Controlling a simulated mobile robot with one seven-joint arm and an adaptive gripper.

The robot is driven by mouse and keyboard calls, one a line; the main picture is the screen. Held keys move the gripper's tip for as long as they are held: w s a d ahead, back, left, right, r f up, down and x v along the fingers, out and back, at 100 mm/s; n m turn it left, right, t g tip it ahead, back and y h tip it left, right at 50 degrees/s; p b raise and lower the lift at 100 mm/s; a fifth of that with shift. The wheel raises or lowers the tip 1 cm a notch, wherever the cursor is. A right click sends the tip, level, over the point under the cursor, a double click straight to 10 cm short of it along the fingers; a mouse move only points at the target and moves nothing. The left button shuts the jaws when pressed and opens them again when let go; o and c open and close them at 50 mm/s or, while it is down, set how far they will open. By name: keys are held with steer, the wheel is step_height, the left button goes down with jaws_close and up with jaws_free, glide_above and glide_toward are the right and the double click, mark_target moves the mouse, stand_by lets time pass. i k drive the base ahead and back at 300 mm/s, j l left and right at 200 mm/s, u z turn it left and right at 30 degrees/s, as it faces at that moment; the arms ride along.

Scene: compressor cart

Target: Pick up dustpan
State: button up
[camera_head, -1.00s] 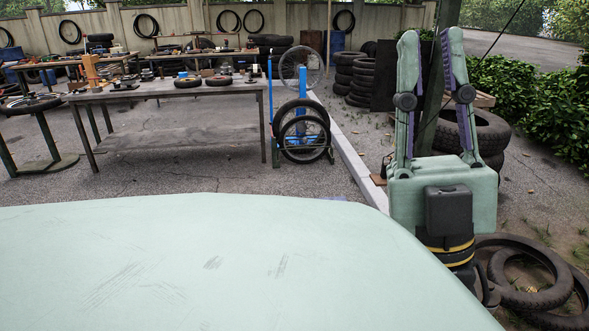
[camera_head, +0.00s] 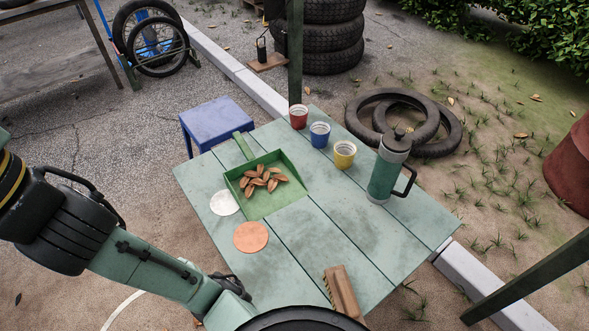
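The green dustpan (camera_head: 273,205) lies on the green plank table (camera_head: 355,225), left of its middle. Several brown leaf-like pieces (camera_head: 265,179) lie in its pan. Its handle (camera_head: 244,146) points up and left, toward the table's far left edge. My arm comes in from the left and crosses the lower left of the view, in front of the table's near left edge. My gripper's fingers do not show in this view, so its state is hidden.
A brush (camera_head: 342,291) lies near the front edge. White (camera_head: 224,203) and orange (camera_head: 250,237) discs lie beside the dustpan. Red (camera_head: 298,117), blue (camera_head: 319,134) and yellow (camera_head: 344,154) cups and a green flask (camera_head: 389,168) stand right. A blue stool (camera_head: 221,122) stands behind.

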mark_target(260, 204)
steer(key=j+u, duration=0.1)
steer(key=u, duration=0.3)
steer(key=i+j+u, duration=0.3)
steer(key=i+j, duration=0.45)
steer(key=j, duration=0.15)
